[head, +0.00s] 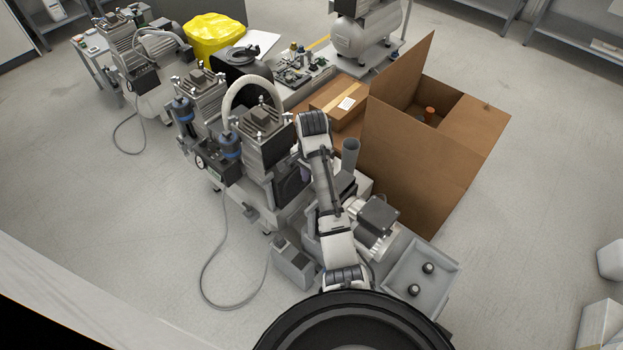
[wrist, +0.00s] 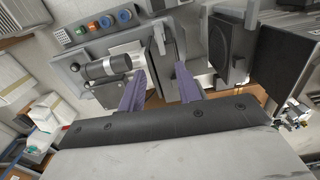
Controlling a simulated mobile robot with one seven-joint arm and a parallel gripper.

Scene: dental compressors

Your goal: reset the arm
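My arm (head: 325,185) reaches from the bottom middle of the head view up toward the large compressor unit (head: 262,140), bending down beside its right side. My gripper (wrist: 161,85) shows in the wrist view with its two purple fingers apart and nothing seen between them. In the head view the fingers are mostly hidden behind the arm. In the wrist view a grey panel with coloured knobs (wrist: 106,21) and a dark cylinder (wrist: 106,67) lie ahead and left of the fingers. A dark finned block (wrist: 222,45) is close on the right.
An open cardboard box (head: 415,165) stands right of the arm, with a closed carton (head: 338,100) behind it. A grey tray (head: 420,278) with two dark round parts is at the lower right. A hose (head: 207,275) lies on the left floor. The right floor is mostly clear.

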